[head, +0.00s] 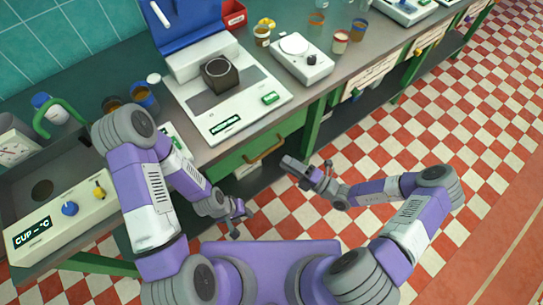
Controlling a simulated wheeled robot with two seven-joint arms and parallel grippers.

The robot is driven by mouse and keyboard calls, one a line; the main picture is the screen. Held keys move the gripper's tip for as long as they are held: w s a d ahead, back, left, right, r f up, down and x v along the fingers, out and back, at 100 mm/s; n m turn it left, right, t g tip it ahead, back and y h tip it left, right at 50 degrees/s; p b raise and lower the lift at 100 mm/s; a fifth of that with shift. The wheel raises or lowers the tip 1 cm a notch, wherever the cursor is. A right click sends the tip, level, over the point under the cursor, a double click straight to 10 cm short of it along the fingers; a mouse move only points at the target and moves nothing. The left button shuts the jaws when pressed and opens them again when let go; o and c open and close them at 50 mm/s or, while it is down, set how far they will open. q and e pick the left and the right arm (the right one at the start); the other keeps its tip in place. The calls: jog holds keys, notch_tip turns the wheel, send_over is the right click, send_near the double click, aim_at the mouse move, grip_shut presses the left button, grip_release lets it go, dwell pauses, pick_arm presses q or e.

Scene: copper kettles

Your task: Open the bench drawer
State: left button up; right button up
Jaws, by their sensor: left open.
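The bench drawer has a green front (232,163) below the bench top's front edge and a curved brass-coloured handle (266,150). Its front looks flush with the bench, so it appears closed. My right gripper (300,172) is just right of and slightly below the handle in the picture, apart from it. Whether its fingers are parted is not clear. My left gripper (242,220) is open and empty, below the drawer and left of my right gripper. Neither gripper visibly touches the handle.
On the bench (207,156) above the drawer stands a white machine (240,118) with a dark block. A white scale (302,60), cups and a control panel (62,215) stand along it. A green bench leg (312,127) is right of the handle. Checkered floor (395,135) is clear at right.

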jog(key=x, duration=0.7)
jog(key=shift+b, duration=0.45)
jog(key=shift+s, duration=0.1)
grip_shut()
